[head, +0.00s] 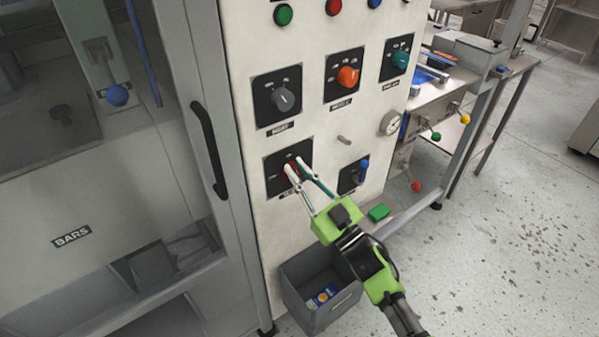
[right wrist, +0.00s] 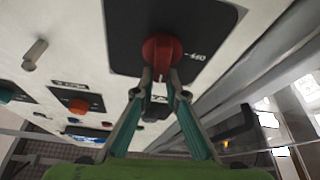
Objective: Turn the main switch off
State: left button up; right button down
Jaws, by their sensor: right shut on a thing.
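The red rotary knob (head: 291,169) sits on a black square plate (head: 275,184) at the lower left of the cream panel. My right gripper (head: 298,174) reaches it from the lower right, its fingertips closed on the knob. In the right wrist view the red knob (right wrist: 162,48) stands between the two fingertips (right wrist: 160,84), with a white mark on its near edge. The word OFF (right wrist: 196,56) is printed on the plate to the right of the knob. The plate's caption in the head view is mostly hidden by the gripper. My left gripper is out of view.
Grey (head: 283,98), orange (head: 347,76) and teal (head: 400,60) knobs sit above. A grey bin (head: 318,318) stands below. A black door handle (head: 209,150) is at left.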

jog(key=n+g, duration=0.1)
jog(key=n, duration=0.1)
jog(key=n+g+y, duration=0.1)
jog(key=n, duration=0.1)
jog(key=f+n+g, duration=0.1)
jog(key=n, duration=0.1)
jog(key=shift+s+a+f, duration=0.1)
jog(key=shift+s+a, duration=0.1)
jog(key=shift+a, duration=0.05)
jog(key=n+g, duration=0.1)
jog(key=n, duration=0.1)
jog(key=n+g+y, duration=0.1)
jog(key=n, duration=0.2)
jog(key=shift+s+a+f, duration=0.1)
jog(key=shift+a+f, duration=0.05)
jog(key=n+g, duration=0.1)
jog(key=n, duration=0.1)
jog(key=n+p, duration=0.1)
jog(key=n, duration=0.1)
jog(key=shift+s+a+f+g, duration=0.1)
jog(key=shift+f+g, duration=0.05)
jog(key=shift+g, duration=0.25)
jog(key=shift+f+n+g+h+p, duration=0.15)
jog(key=shift+n+g+h+p, duration=0.25)
jog(key=shift+n, duration=0.7)
jog(key=shift+f+n+g+h+p, duration=0.15)
jog(key=shift+n+h+p, duration=0.15)
jog(key=shift+n+p, duration=0.55)
jog(key=shift+n, duration=0.35)
